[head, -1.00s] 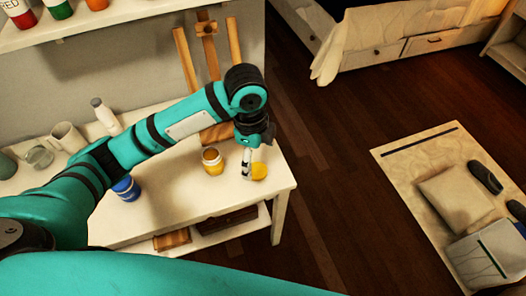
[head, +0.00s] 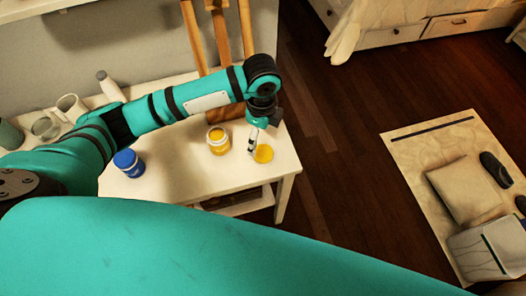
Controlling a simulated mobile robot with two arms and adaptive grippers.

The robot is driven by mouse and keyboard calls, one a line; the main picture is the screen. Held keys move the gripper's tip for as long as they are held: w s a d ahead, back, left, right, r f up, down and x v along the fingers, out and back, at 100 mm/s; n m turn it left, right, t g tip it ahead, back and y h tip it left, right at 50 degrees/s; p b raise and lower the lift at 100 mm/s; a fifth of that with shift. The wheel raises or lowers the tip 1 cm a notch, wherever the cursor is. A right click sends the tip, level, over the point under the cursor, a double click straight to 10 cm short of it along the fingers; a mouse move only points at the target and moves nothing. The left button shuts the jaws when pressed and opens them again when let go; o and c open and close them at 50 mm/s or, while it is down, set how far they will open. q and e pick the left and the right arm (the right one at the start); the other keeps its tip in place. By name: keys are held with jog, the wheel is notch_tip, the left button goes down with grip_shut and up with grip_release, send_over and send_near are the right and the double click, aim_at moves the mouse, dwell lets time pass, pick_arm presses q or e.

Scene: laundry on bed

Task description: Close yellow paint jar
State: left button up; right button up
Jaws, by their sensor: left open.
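An open yellow paint jar (head: 218,141) stands upright on the white table, with yellow paint showing at its mouth. A round yellow lid (head: 264,154) lies flat on the table to the right of the jar, near the table's right end. My left gripper (head: 254,150) is open and points down at the lid's left edge. I cannot tell whether its fingers touch the lid. My right gripper is not in view.
A blue paint jar (head: 129,163) stands left of the yellow jar. A white bottle (head: 109,86), a mug (head: 72,107) and a glass (head: 45,128) stand at the back left of the white table (head: 178,188). A wooden easel (head: 246,30) rises behind. The table's front middle is clear.

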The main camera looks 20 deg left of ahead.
pick_arm(q)
send_over(263, 152)
jog(key=f, duration=0.4)
jog(key=shift+s, duration=0.35)
jog(key=shift+f, duration=0.2)
jog(key=shift+w+f+p, duration=0.15)
jog(key=shift+f+p, duration=0.1)
jog(key=shift+f, duration=1.1)
jog(key=shift+w+f+p, duration=0.15)
jog(key=shift+f+p, duration=0.05)
jog(key=shift+f, duration=1.1)
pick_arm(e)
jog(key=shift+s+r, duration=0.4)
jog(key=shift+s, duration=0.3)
pick_arm(q)
jog(key=c, duration=0.9)
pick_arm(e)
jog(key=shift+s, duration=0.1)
